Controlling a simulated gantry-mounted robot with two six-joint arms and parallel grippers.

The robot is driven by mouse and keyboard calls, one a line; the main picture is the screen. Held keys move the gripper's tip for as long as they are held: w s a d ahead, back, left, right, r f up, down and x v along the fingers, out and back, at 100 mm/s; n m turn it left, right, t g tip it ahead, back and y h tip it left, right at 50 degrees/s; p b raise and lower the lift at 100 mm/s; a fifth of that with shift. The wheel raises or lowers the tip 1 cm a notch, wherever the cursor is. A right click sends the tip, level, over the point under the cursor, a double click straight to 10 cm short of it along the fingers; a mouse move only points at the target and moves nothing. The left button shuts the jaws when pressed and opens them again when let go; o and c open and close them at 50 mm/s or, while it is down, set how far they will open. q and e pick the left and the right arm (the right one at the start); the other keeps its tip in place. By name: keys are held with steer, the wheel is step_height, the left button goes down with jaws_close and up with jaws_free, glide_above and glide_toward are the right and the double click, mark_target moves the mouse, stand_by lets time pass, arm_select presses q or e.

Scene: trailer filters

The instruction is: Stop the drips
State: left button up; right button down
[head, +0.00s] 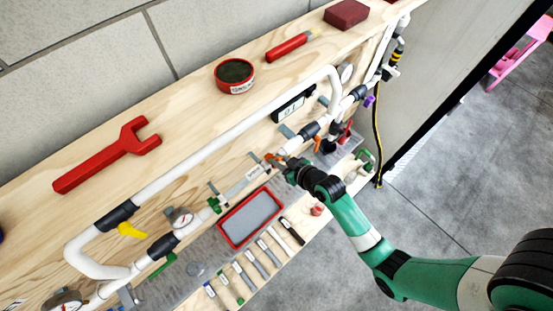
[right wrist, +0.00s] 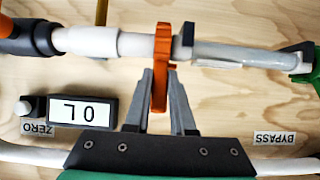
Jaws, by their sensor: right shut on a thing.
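My right gripper (head: 284,166) is at the middle of the lower white pipe line on the wooden panel. In the right wrist view the gripper (right wrist: 161,90) is shut on an orange ring-like piece (right wrist: 161,45), which stands across the pipe. It also shows in the head view as a small orange spot (head: 272,158). White pipe (right wrist: 85,41) with a black coupling (right wrist: 30,37) lies to its left, and a green fitting (right wrist: 301,62) to its right. A label reading BYPASS (right wrist: 274,138) is upside down there. No drips can be made out. My left gripper is not in view.
A red-rimmed tray (head: 250,217) and several small tools (head: 268,252) lie below the pipes. A red wrench (head: 108,155), a round red tin (head: 234,77) and a red-handled tool (head: 288,47) lie above. A digital display (right wrist: 82,110) is near the gripper.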

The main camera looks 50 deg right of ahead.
steer(key=c, duration=0.8)
jaws_free()
steer(key=shift+o, duration=0.2)
steer(key=p+v, duration=0.1)
steer(key=v, duration=1)
steer(key=shift+s+r, duration=0.15)
steer(key=shift+s, duration=0.1)
